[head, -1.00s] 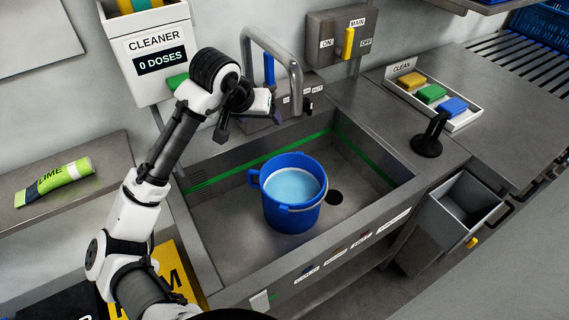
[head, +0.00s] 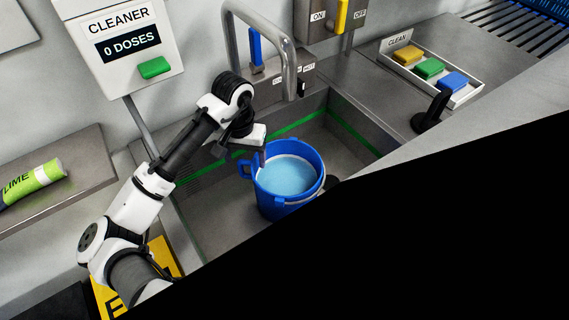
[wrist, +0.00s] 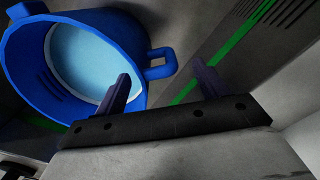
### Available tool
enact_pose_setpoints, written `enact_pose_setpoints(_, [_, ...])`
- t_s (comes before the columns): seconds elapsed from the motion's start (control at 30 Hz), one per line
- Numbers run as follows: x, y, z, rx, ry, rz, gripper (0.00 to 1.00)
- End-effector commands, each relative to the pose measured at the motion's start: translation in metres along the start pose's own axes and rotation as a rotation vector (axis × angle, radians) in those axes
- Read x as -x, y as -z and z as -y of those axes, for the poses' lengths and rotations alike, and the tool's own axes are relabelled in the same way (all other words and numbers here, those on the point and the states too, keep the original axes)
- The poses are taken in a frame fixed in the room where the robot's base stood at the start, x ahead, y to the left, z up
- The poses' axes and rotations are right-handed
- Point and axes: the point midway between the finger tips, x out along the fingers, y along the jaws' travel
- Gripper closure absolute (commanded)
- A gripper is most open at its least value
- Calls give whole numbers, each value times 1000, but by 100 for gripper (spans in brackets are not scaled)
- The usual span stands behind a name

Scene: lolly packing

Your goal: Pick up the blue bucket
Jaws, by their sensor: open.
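The blue bucket (head: 273,205) stands upright in the sink and holds pale blue liquid. Its side loop handle (head: 245,169) points left in the head view. My gripper (head: 257,151) is just above the bucket's rim, near this handle. In the wrist view the bucket (wrist: 25,70) fills the upper left and its loop handle (wrist: 161,64) shows between the directions of my two finger tips. My gripper (wrist: 161,76) is open and empty there, with the left finger overlapping the bucket's rim in the picture. Whether it touches the bucket I cannot tell.
The grey sink (head: 205,225) has a green line around its inner walls. The tap (head: 292,70) arches behind the bucket. A cleaner dispenser (head: 95,70) hangs at left, and a sponge tray (head: 465,98) sits at right. A black area hides the head view's lower right.

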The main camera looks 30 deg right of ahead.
Motion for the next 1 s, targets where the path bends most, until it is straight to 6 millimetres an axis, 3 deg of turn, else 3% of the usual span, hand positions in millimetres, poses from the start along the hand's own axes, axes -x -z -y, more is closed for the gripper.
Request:
enact_pose_setpoints(0.17, [-8,0,0,0,1,0,28])
enact_pose_setpoints(0.53, [-50,-2,-1,0,1,0,28])
enact_pose_setpoints(0.83, [-51,-2,-2,1,0,0,28])
enact_pose_setpoints(1.0, [-51,-2,-2,1,0,0,47])
